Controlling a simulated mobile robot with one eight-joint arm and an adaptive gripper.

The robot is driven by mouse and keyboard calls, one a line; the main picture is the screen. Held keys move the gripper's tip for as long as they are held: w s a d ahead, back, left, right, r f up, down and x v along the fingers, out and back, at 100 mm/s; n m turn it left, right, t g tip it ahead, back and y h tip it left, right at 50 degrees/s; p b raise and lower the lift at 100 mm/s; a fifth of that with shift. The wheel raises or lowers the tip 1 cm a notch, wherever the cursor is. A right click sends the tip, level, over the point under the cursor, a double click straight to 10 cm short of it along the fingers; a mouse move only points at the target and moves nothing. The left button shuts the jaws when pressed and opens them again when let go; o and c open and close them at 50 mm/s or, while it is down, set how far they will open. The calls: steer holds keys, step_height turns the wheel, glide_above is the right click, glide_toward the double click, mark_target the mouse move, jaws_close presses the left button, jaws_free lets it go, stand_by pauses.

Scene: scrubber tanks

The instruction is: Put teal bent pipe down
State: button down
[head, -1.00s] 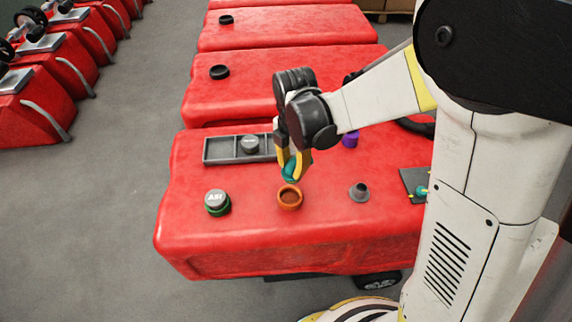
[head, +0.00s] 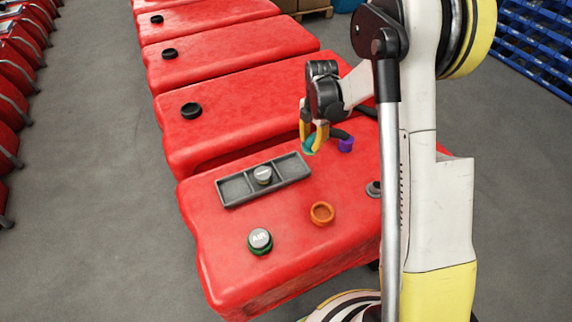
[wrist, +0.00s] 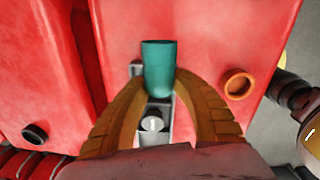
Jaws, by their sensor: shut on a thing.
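My gripper (head: 314,138) is shut on the teal bent pipe (head: 309,145), over the far right part of the nearest red tank (head: 225,240). In the head view the pipe is partly hidden by the yellow fingers, and I cannot tell whether it touches the tank. The wrist view shows the teal pipe (wrist: 158,62) between both fingertips, its end pointing away from the palm; its bend is not clear there. The grey divided tray (head: 235,190), to the left of the gripper, has a grey cap (head: 263,175) in it.
A purple piece (head: 346,144) is close to the right of the gripper. An orange ring (head: 322,213), a green-ringed AIR cap (head: 260,241) and a grey flanged piece (head: 374,189) stand on the tank. More red tanks with black caps (head: 191,110) extend behind. Bare tank top lies between tray and ring.

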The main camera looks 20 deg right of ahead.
steer(key=a+f, duration=0.1)
steer(key=a, duration=0.1)
steer(key=a+f+b, duration=0.1)
steer(key=a+f, duration=0.1)
steer(key=a, duration=0.1)
steer(key=a+f, duration=0.1)
steer(key=a, duration=0.1)
steer(key=shift+w+a+f+b, duration=0.25)
steer(key=shift+w+f+b, duration=0.1)
steer(key=shift+b, duration=0.05)
steer(key=shift+f+b, duration=0.8)
steer(key=shift+f, duration=1.15)
steer(key=shift+f, duration=0.15)
steer(key=c, duration=1.1)
jaws_free()
